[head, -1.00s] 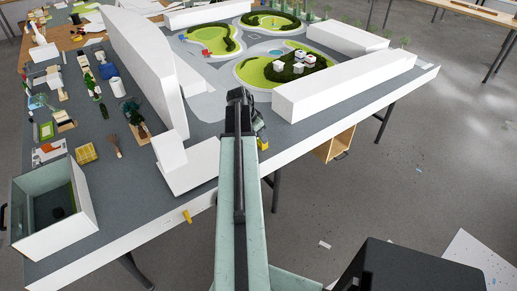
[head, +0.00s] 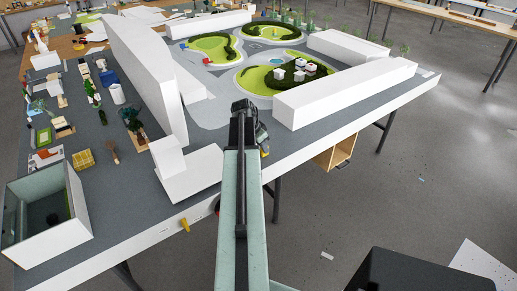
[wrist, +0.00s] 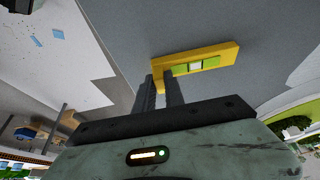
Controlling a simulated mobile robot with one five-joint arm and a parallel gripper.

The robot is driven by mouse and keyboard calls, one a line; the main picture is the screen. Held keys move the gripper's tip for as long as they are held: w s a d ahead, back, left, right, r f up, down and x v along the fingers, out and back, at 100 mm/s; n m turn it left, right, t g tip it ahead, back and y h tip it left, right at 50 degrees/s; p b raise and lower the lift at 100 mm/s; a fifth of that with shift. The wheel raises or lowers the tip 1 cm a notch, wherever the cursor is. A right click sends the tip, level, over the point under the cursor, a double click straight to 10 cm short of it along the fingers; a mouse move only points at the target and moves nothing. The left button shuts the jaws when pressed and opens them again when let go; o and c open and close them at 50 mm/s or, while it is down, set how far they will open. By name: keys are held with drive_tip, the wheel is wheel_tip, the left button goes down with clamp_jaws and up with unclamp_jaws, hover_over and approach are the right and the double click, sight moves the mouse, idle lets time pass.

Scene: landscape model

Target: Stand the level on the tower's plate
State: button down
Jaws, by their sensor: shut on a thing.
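The level is a yellow bar with a green and white vial window (wrist: 196,66) in the wrist view. My gripper (wrist: 160,88) is shut on its left end, and the rest of the bar sticks out to the right, in front of a grey surface. In the head view my gripper (head: 246,110) is over the near part of the model table, right of a white stepped block. A small yellow bit shows below it, mostly hidden by my arm. A white upright block (head: 168,157) on a low slab may be the tower; I cannot make out a plate for certain.
Long white blocks (head: 343,93) and round green park pieces (head: 213,47) stand on the grey table (head: 130,215). An open white-walled box (head: 78,208) and several small tools are at left. A yellow piece (head: 185,225) is at the front edge. A wooden drawer (head: 335,155) hangs beneath.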

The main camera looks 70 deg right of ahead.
drive_tip(key=shift+s+r+p, duration=0.1)
drive_tip(key=shift+r+p, duration=0.55)
drive_tip(key=shift+r, duration=0.05)
wheel_tip(320, 180, up, 4)
drive_tip(key=p, duration=0.3)
drive_tip(key=shift+f+p, duration=0.2)
drive_tip(key=shift+p, duration=0.1)
drive_tip(key=shift+f, duration=0.1)
